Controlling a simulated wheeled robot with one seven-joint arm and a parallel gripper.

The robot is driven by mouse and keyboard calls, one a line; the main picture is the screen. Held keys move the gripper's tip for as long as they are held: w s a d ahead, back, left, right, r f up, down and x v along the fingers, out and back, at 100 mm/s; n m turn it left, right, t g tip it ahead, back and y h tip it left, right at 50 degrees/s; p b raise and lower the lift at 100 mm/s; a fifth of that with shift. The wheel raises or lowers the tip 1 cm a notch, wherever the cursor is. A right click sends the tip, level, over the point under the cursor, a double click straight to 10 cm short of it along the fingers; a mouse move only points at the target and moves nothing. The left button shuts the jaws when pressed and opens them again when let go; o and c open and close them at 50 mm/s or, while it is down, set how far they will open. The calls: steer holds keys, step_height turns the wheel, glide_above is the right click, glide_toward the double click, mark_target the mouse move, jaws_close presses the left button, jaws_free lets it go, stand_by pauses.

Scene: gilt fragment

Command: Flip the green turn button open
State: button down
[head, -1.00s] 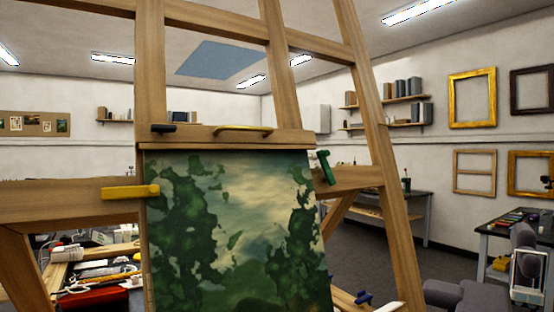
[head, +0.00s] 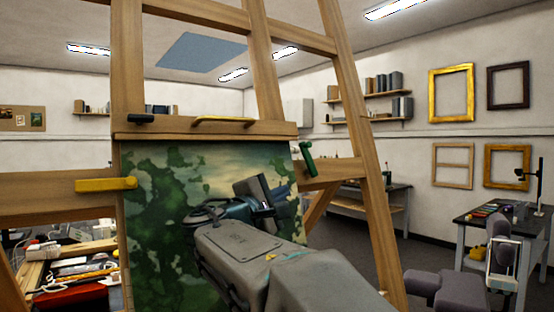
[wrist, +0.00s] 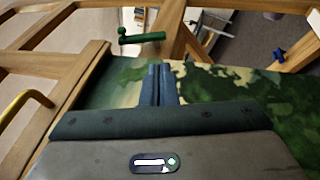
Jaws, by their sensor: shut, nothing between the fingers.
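The green turn button (head: 307,160) sits at the right edge of the painting (head: 150,260), on the wooden easel. Its bar runs nearly upright, roughly along that edge. In the wrist view the green turn button (wrist: 142,37) lies across the top, with a raised peg at its left end. My gripper (head: 268,200) is in front of the painting, below and left of the button in the head view. Its fingers (wrist: 158,72) are together and empty, apart from the button. Whether the bar overlaps the painting's edge is unclear.
A yellow turn button (head: 105,184) is at the painting's left edge, a black one (head: 154,119) at the top left. A blue one (wrist: 280,54) shows in the wrist view. A brass handle (head: 238,121) is on the top bar. Easel posts (head: 358,150) stand right of the button.

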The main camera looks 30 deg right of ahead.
step_height(320, 180, up, 5)
steer(key=h, duration=0.2)
steer(key=t+p, duration=0.1)
steer(key=p, duration=0.4)
glide_toward(308, 145)
steer(key=shift+n, duration=0.4)
steer(key=x, duration=0.6)
steer(key=shift+a+r, duration=0.15)
steer(key=shift+w+d, duration=0.25)
steer(key=shift+d, duration=0.2)
